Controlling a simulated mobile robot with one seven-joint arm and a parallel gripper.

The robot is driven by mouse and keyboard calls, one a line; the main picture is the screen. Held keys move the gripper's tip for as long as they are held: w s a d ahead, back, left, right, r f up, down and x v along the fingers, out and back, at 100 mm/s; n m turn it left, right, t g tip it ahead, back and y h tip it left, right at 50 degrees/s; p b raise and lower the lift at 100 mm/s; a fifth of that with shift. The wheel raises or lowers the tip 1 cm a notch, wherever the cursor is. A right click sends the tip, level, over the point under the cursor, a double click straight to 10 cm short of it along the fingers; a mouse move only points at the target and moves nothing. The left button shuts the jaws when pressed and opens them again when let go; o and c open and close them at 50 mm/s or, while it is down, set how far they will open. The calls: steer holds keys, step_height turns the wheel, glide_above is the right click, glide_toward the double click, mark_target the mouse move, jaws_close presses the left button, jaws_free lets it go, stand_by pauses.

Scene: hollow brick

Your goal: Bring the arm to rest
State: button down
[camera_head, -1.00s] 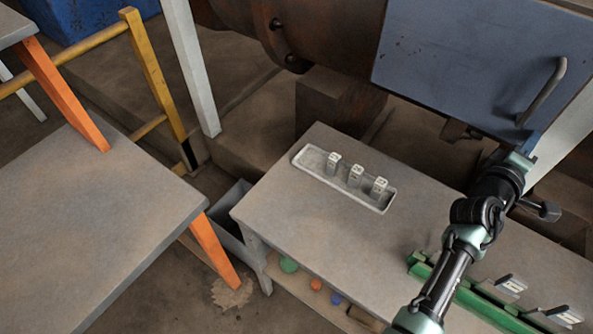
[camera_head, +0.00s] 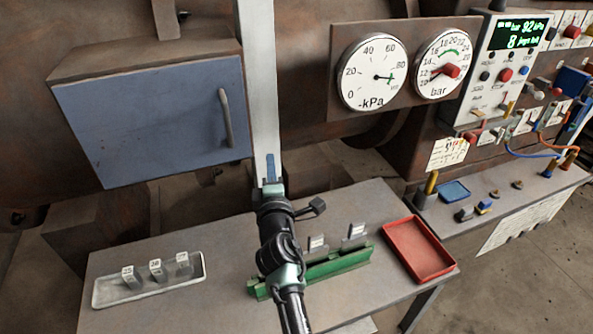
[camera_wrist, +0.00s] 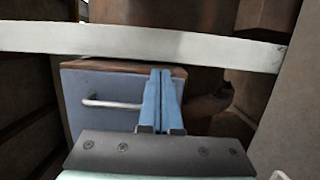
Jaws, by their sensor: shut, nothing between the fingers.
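My arm reaches up from the bottom of the head view over the grey table (camera_head: 215,262). My gripper (camera_head: 270,160) points away from me, in front of a pale upright post (camera_head: 256,80). In the wrist view its two blue fingers (camera_wrist: 161,95) lie side by side, shut with nothing between them. There the fingers overlap the front of a blue cabinet (camera_wrist: 85,85) with a bar handle. The cabinet also shows in the head view (camera_head: 150,125), left of my gripper, with its door shut.
A pale tray (camera_head: 102,298) with three small numbered blocks lies left of my arm. A green rack (camera_head: 340,262) with grey pieces is beside and partly behind my arm. A red tray (camera_head: 415,248) is at right. Two gauges (camera_head: 372,72) and a control panel (camera_head: 505,60) stand behind.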

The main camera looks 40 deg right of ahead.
steer(key=shift+s+d+p, duration=1.3)
steer(key=shift+s+d, duration=0.15)
steer(key=shift+s, duration=0.6)
steer(key=a+r+m+t+y, duration=0.15)
steer(key=a+r, duration=0.35)
steer(key=r, duration=0.5)
steer(key=a+r+m+t+b, duration=0.1)
steer(key=a+r+m+t, duration=0.15)
steer(key=a+r, duration=0.45)
steer(key=a+r+m+t, duration=0.2)
steer(key=a+r+m, duration=0.1)
steer(key=r, duration=0.9)
steer(key=s+a+r+m+t+y+b, duration=0.1)
steer(key=s+a+r+m+t+y, duration=0.4)
steer(key=s+a+r, duration=1)
step_height(320, 180, up, 4)
steer(key=s+y, duration=0.2)
steer(key=shift+s+a+f, duration=0.2)
steer(key=shift+s+a, duration=0.1)
steer(key=shift+s, duration=0.1)
